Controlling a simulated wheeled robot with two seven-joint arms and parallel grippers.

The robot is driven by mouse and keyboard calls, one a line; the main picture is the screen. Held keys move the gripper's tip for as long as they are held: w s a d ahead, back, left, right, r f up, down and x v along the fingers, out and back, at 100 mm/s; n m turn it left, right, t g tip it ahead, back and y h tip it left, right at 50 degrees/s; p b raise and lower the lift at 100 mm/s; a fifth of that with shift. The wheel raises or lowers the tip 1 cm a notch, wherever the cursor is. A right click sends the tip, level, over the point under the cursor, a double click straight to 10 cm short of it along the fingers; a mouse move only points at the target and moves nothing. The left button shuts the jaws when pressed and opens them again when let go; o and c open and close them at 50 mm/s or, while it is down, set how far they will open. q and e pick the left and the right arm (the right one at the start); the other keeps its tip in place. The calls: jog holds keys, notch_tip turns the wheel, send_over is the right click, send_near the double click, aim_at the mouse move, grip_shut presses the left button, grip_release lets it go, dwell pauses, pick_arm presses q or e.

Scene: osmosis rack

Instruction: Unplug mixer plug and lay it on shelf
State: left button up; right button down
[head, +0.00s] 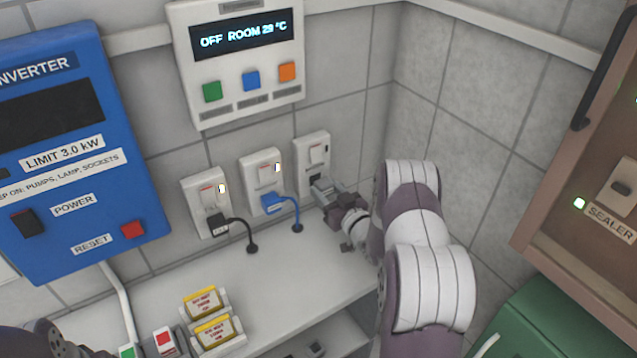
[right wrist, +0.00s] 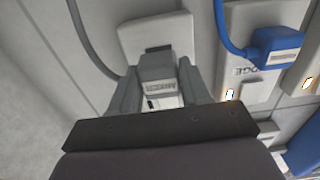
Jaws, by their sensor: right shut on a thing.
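The mixer plug (right wrist: 158,72) is a grey block with a label reading MIXER, upside down in the right wrist view. My right gripper (head: 324,190) is shut on it, with one finger on each side in the right wrist view (right wrist: 157,85). The plug is at the rightmost white wall socket (head: 312,150). A dark strip shows beside the plug on the socket face; I cannot tell whether the plug is fully seated. The shelf (head: 290,265) is the pale surface below the sockets. My left gripper does not show.
A black plug (head: 216,224) and a blue plug (head: 272,203) with cables sit in the neighbouring sockets. Yellow-topped packs (head: 205,302) stand at the shelf's left front. A blue inverter (head: 75,150) hangs at left. A brown sealer cabinet (head: 580,170) is at right. The shelf's middle is clear.

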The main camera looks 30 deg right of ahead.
aim_at(328, 193)
jog(key=shift+s+d+p, duration=0.15)
jog(key=shift+s+p, duration=0.3)
jog(key=shift+s, duration=1.45)
